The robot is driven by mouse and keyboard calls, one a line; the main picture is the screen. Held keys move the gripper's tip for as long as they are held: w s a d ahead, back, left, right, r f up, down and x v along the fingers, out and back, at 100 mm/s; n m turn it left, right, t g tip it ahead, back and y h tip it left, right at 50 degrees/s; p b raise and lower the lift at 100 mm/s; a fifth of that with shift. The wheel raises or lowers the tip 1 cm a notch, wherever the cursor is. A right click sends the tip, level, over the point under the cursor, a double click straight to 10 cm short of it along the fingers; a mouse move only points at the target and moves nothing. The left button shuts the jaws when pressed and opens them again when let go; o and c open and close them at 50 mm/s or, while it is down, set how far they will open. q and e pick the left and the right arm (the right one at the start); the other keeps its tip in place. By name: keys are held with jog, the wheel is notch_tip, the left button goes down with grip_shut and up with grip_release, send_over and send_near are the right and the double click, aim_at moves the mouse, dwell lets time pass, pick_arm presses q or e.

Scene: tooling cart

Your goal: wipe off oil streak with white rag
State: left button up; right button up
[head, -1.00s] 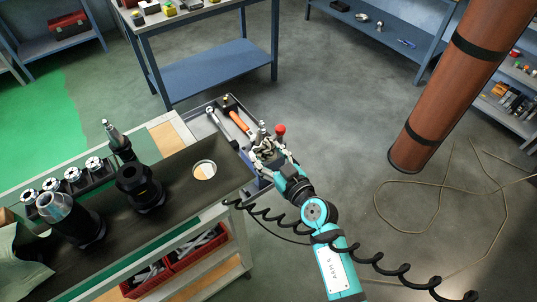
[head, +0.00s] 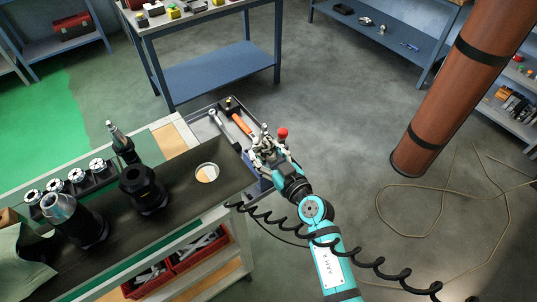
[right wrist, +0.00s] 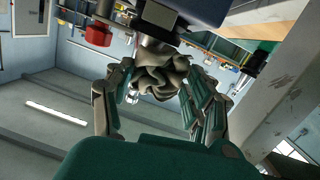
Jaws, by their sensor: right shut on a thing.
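My right gripper (head: 267,147) is at the end of the open drawer, beside the cart's right corner. In the right wrist view its fingers (right wrist: 158,92) are closed around a crumpled grey-beige cloth (right wrist: 160,76), which looks like the rag, though shaded rather than white. In the head view the cloth (head: 268,157) shows only as a small pale bunch between the fingers. I cannot make out an oil streak in either view. Whether the cloth touches a surface is unclear. My left gripper is not in view.
The cart's dark mat (head: 185,205) carries several tool holders (head: 146,190). The open drawer (head: 203,127) holds a wrench and an orange-handled tool (head: 242,124). A red knob (head: 282,133) is close beside my gripper.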

jog(key=shift+d, duration=0.1)
jog(key=shift+w+d+p, duration=0.35)
jog(key=shift+w+d, duration=0.2)
jog(key=shift+d, duration=0.25)
jog(key=shift+w+d+p, duration=0.5)
jog(key=shift+d+p, duration=0.1)
jog(key=shift+d, duration=0.2)
jog(key=shift+s+a+p, duration=0.6)
jog(key=shift+a+p, duration=0.15)
jog(key=shift+a, duration=0.05)
jog(key=shift+s+a+f+p, duration=0.15)
jog(key=shift+s+a+p, duration=0.3)
jog(key=shift+a, duration=0.55)
jog(key=shift+d, duration=0.1)
